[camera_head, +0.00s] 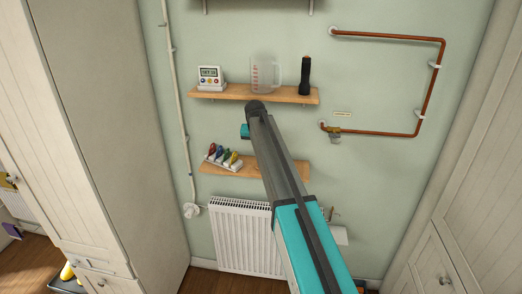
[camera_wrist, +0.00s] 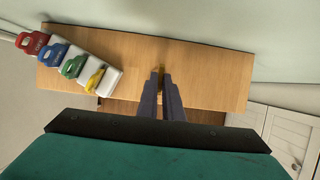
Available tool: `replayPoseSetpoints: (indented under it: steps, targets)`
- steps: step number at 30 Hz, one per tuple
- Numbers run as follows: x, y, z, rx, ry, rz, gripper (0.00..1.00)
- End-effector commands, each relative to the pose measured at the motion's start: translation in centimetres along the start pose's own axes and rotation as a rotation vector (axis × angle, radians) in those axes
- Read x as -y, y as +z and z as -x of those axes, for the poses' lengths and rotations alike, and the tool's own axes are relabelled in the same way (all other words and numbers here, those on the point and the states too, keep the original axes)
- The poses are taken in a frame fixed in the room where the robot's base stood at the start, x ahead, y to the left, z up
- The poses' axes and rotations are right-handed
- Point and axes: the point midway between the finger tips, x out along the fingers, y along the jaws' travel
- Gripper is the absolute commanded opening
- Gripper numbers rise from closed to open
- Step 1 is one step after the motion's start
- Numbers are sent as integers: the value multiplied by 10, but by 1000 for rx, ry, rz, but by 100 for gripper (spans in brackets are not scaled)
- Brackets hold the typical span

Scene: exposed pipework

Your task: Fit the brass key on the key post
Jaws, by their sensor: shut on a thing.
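In the wrist view my gripper (camera_wrist: 161,80) is shut on a small brass piece, the brass key (camera_wrist: 161,68), which shows as a sliver between the fingertips. The fingers hide most of it, and the wooden shelf lies behind and below. In the head view my own arm covers the gripper and the key. A brass fitting (camera_head: 334,130) sits at the lower end of the copper pipe on the wall, under a small label (camera_head: 342,113). I cannot make out clearly whether it carries the key post.
The lower shelf (camera_head: 265,168) holds a white rack with red, blue, green and yellow padlock-like tags (camera_wrist: 72,67), left of my fingers. The upper shelf (camera_head: 232,91) bears a timer (camera_head: 209,77), a jug (camera_head: 264,74) and a black torch (camera_head: 305,76). A radiator (camera_head: 240,235) stands below.

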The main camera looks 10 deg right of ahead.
Motion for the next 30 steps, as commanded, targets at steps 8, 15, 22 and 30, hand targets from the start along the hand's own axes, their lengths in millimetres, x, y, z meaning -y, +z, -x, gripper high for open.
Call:
replayPoseSetpoints:
  steps: [8,15,22,30]
  targets:
    - [-1,-4,-9,-1,0,0,0]
    - [-1,-8,-14,-3,0,1,0]
    - [-2,-9,-16,-5,0,1,0]
    - [-2,-10,-16,-7,0,2,10]
